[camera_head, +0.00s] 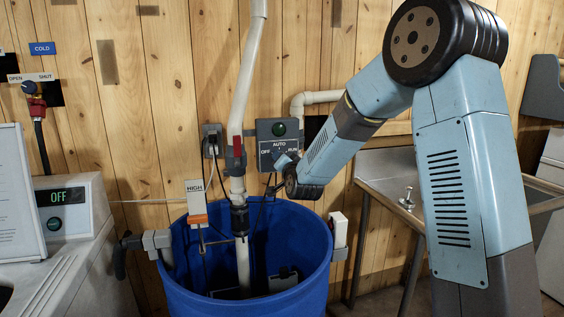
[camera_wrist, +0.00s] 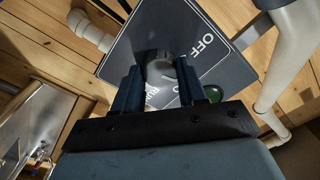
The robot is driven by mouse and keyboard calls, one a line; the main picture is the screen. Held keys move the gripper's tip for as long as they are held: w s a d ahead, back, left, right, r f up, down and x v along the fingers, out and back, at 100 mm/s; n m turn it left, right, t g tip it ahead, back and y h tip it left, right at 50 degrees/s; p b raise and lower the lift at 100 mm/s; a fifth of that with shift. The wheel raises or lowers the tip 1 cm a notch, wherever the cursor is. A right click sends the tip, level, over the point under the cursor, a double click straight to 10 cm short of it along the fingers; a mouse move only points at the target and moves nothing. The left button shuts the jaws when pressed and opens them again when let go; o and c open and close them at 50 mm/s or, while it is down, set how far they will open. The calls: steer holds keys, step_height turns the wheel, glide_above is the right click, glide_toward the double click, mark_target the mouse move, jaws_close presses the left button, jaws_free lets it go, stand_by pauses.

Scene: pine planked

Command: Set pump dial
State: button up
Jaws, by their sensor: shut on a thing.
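The pump control panel (camera_head: 264,131) is a dark grey plate on the plank wall, marked OFF, AUTO and RUN, with a green button or lamp above the words. My gripper (camera_head: 285,161) is at the lower part of this panel and covers the dial in the head view. In the wrist view, the two blue fingers of my gripper (camera_wrist: 159,78) are shut on the round grey dial (camera_wrist: 159,62), one on each side. The panel (camera_wrist: 200,22) fills the background there, with OFF readable. I cannot tell which mark the dial points to.
A blue barrel (camera_head: 243,296) stands below the panel, with a white pipe (camera_head: 246,70) rising from it. A HIGH sign (camera_head: 196,188) is at its rim. A metal sink (camera_head: 385,172) is at the right. A machine showing OFF (camera_head: 70,215) stands at the left.

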steer(key=shift+f+n, duration=0.2)
steer(key=shift+n, duration=3.7)
steer(key=o, duration=0.8)
steer(key=shift+o, duration=1.4)
steer(key=shift+r, duration=0.15)
steer(key=v, duration=1.3)
steer(key=shift+s, duration=0.35)
